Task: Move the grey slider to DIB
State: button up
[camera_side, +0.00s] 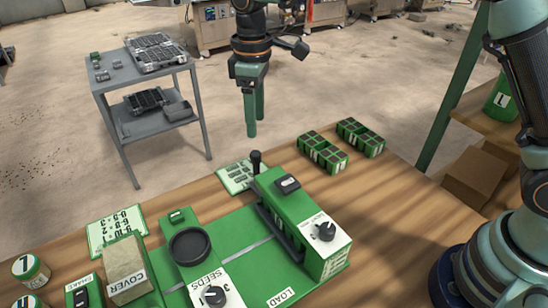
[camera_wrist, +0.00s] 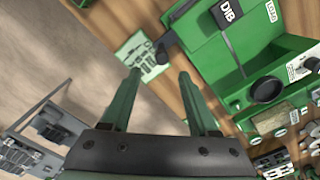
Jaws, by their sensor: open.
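The green machine (camera_side: 270,210) stands on the wooden bench, with a small dark plate (camera_side: 288,184) on top. In the wrist view this plate (camera_wrist: 230,11) reads "DIB". A dark upright handle with a rounded top (camera_side: 255,160) stands at the machine's far end, beside a printed card. This handle (camera_wrist: 166,42) also shows in the wrist view; I cannot tell for sure that it is the grey slider. My gripper (camera_side: 255,131) is open and empty above and behind the handle. In the wrist view its green fingers (camera_wrist: 161,74) are spread apart, with the handle beyond them.
The printed card (camera_side: 236,178) lies beside the handle. Green seed trays (camera_side: 322,155) sit to the right on the bench. A round black bowl (camera_side: 190,246) and dial knobs (camera_side: 326,231) are nearer the camera. A grey cart (camera_side: 150,95) stands on the floor behind.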

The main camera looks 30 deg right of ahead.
notch_tip(320, 180, up, 4)
jog(key=shift+r, duration=0.1)
dwell(0.4)
jog(key=s+d+r+m+t, duration=0.35)
jog(key=s+d+r, duration=0.25)
jog(key=d, duration=0.5)
jog(key=s+d+f+m+t, duration=0.1)
jog(key=s+d+m, duration=0.1)
jog(key=s+d, duration=0.2)
jog(key=s+d+f+m+t, duration=0.1)
jog(key=s+d+f+m, duration=0.1)
jog(key=s, duration=0.5)
jog(key=shift+d+f+m, duration=0.25)
jog(key=shift+d+m, duration=0.5)
jog(key=shift+d, duration=0.5)
